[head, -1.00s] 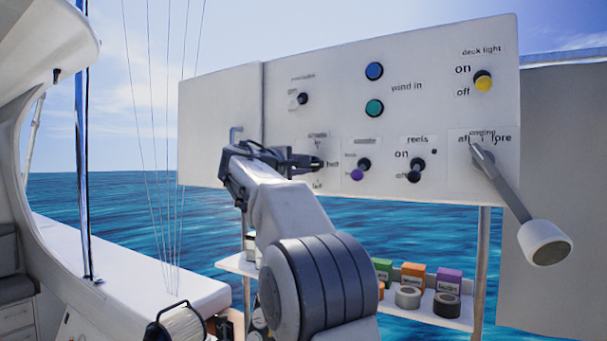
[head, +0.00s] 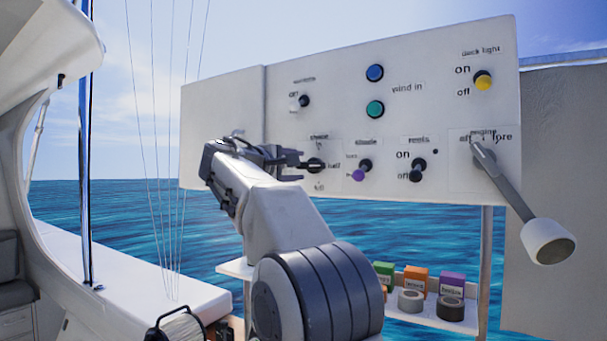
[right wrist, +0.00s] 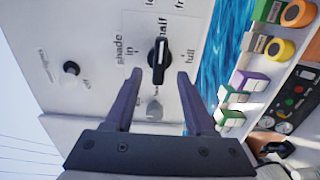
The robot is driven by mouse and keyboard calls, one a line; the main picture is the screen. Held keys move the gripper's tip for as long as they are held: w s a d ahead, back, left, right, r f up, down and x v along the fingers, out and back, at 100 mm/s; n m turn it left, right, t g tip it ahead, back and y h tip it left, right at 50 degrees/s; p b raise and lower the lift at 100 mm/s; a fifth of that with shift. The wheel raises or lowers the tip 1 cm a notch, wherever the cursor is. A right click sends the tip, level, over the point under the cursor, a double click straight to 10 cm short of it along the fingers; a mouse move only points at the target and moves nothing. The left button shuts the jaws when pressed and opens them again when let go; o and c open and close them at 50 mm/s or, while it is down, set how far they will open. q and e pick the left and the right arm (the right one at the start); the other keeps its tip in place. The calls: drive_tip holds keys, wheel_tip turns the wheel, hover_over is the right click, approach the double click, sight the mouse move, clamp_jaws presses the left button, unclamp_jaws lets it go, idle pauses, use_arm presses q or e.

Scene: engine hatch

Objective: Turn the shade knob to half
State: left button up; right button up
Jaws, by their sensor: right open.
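The shade knob (head: 316,165) is a dark round knob at the lower left of the white panel. In the right wrist view the knob (right wrist: 158,55) has a black bar with a white mark, which points toward the "half" label. "In" is on its left there and "full" on its right. My right gripper (head: 294,165) is just left of the knob in the head view. In the right wrist view my right gripper (right wrist: 157,80) is open and empty, its fingertips apart from the knob, one to each side below it. My left gripper is out of view.
A purple-tipped switch (head: 361,170) and the reels switch (head: 417,170) are right of the knob. The engine lever (head: 515,200) juts out at the far right. A shelf (head: 432,317) below holds boxes and tape rolls.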

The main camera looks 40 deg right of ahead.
drive_tip(key=b+v, duration=0.1)
drive_tip(key=v, duration=0.5)
drive_tip(key=shift+b, duration=0.35)
